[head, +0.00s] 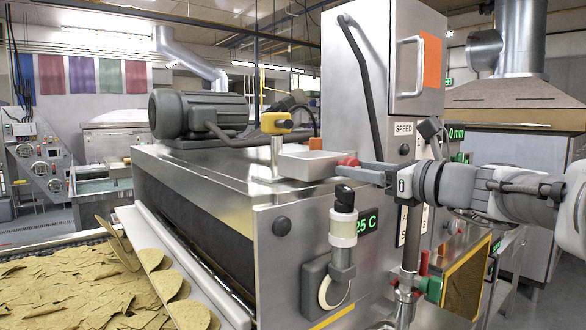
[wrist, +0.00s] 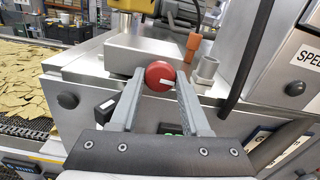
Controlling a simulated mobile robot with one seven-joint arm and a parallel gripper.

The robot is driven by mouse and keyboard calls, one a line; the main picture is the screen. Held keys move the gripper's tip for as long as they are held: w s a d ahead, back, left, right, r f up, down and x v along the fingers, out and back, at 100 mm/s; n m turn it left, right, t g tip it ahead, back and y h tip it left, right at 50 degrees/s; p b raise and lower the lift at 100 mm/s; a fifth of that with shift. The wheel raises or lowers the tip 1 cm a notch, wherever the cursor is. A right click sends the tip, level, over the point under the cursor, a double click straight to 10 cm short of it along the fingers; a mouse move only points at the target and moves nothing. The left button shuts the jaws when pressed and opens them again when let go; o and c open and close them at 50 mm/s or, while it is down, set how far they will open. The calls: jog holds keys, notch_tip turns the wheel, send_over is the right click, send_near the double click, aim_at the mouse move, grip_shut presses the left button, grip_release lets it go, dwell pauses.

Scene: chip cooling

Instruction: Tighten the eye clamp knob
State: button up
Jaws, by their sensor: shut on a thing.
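The red knob (wrist: 160,75) with a white mark sits between my fingertips in the wrist view. I take it to be the eye clamp knob; it also shows in the head view (head: 349,161). My gripper (wrist: 161,80) is shut on it, one finger on each side. In the head view my gripper (head: 352,170) reaches in from the right, above the machine's front edge. A yellow sensor head (head: 277,122) stands on a metal post just left of the knob; its lower part shows at the top of the wrist view. The clamp behind the knob is mostly hidden.
A pale tray-like box (head: 310,163) lies close by the knob. A black-topped white cylinder (head: 343,222) stands below my gripper, beside the 25 C display (head: 367,222). The SPEED cabinet (head: 405,60) rises behind. Chips (head: 60,290) cover the conveyor at left.

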grip_shut()
jog(key=shift+f+b, duration=0.15)
jog(key=shift+b, duration=0.35)
jog(key=shift+n+b, duration=8.25)
jog(key=shift+n, duration=1.05)
jog(key=shift+r, duration=0.2)
jog(key=o, duration=1.2)
grip_release()
jog(key=shift+c, duration=0.2)
